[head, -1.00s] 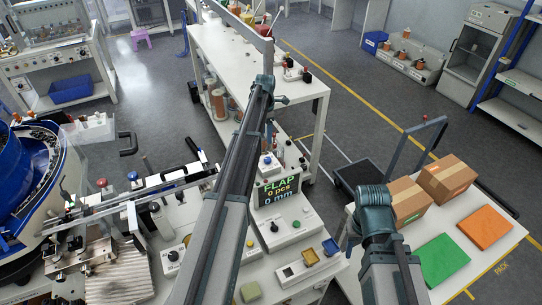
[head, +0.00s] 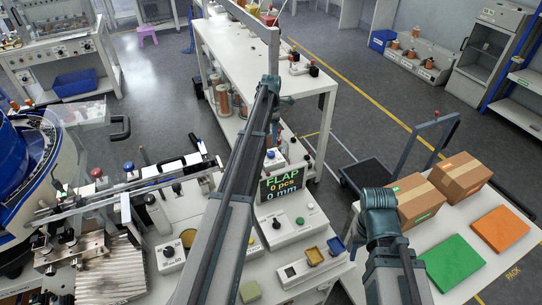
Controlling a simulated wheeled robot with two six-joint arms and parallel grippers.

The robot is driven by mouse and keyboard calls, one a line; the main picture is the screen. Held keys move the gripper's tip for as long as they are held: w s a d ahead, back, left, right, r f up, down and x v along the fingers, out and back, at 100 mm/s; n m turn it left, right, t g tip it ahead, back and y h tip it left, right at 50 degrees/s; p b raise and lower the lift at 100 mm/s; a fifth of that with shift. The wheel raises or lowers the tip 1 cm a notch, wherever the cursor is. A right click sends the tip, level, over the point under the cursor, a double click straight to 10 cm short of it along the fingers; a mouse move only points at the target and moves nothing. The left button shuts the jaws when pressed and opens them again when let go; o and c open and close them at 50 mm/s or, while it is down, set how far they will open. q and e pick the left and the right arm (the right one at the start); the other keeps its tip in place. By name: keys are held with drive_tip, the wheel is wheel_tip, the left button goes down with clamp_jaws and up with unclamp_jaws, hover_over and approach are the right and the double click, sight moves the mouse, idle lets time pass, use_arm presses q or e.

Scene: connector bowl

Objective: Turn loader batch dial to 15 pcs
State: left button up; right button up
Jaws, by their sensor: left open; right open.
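A dark display (head: 281,185) on the white bench reads FLAP, 0 pcs, 0 mm. Below it, a white control box (head: 287,229) carries a black knob (head: 276,224) and a green button (head: 300,221). A second white box (head: 170,262) to the left has a black knob (head: 168,251) and a yellow part, partly behind my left arm. The lettering on both boxes is too small to read, so I cannot tell which knob is the loader batch dial. My two arms reach up into the view, ending in teal joints. No gripper fingers show on either arm.
A blue bowl feeder (head: 15,162) and a metal track stand at the left. A side table at the right holds cardboard boxes (head: 460,177), a green pad (head: 453,262) and an orange pad (head: 500,232).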

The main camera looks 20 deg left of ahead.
sight(271, 153)
use_arm(q)
wheel_tip(271, 153, down, 10)
drive_tip(key=b, duration=0.8)
drive_tip(key=shift+b, duration=0.4)
drive_tip(key=shift+r, duration=0.1)
clamp_jaws()
